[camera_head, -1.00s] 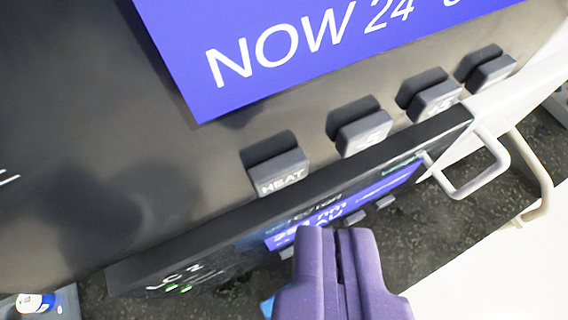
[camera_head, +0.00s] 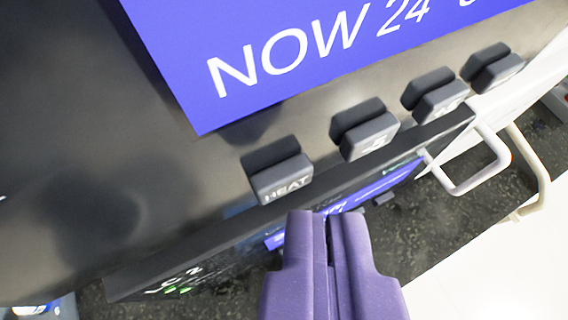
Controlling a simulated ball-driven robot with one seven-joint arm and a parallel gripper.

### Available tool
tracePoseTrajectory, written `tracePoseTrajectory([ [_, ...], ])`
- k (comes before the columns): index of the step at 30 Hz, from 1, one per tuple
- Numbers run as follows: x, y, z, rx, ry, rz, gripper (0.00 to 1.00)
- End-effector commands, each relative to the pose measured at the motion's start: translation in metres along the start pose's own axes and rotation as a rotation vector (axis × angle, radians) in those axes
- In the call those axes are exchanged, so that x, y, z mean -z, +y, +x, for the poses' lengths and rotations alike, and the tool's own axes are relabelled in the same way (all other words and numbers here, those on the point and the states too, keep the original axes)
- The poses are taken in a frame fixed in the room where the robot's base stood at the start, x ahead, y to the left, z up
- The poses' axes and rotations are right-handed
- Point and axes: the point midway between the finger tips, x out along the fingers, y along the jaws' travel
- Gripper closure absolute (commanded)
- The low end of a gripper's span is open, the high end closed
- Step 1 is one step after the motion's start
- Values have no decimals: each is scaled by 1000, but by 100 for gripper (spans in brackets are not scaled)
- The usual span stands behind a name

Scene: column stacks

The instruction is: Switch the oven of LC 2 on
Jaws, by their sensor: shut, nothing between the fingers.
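The dark front panel (camera_head: 120,90) of the oven fills the upper left, with a blue display (camera_head: 290,50) reading "NOW 24". A grey HEAT button (camera_head: 282,183) sticks out below the display. My purple gripper (camera_head: 327,214) is shut and empty, its tips just below and right of the HEAT button in the picture. I cannot tell whether they touch it. A dark module labelled "LC 2" (camera_head: 180,280) with small green lights lies below the panel, partly hidden by my gripper.
Several more grey buttons run up to the right, such as one beside HEAT (camera_head: 368,136). White handles (camera_head: 470,185) stick out at the right. A dark speckled surface (camera_head: 420,225) lies below. A small blue-and-white item (camera_head: 40,308) shows at lower left.

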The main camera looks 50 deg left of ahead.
Motion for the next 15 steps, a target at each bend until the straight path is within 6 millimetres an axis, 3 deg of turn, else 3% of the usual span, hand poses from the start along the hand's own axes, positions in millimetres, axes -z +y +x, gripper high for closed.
tracePoseTrajectory([
  [15,2,-2,3,0,-1,1,100],
])
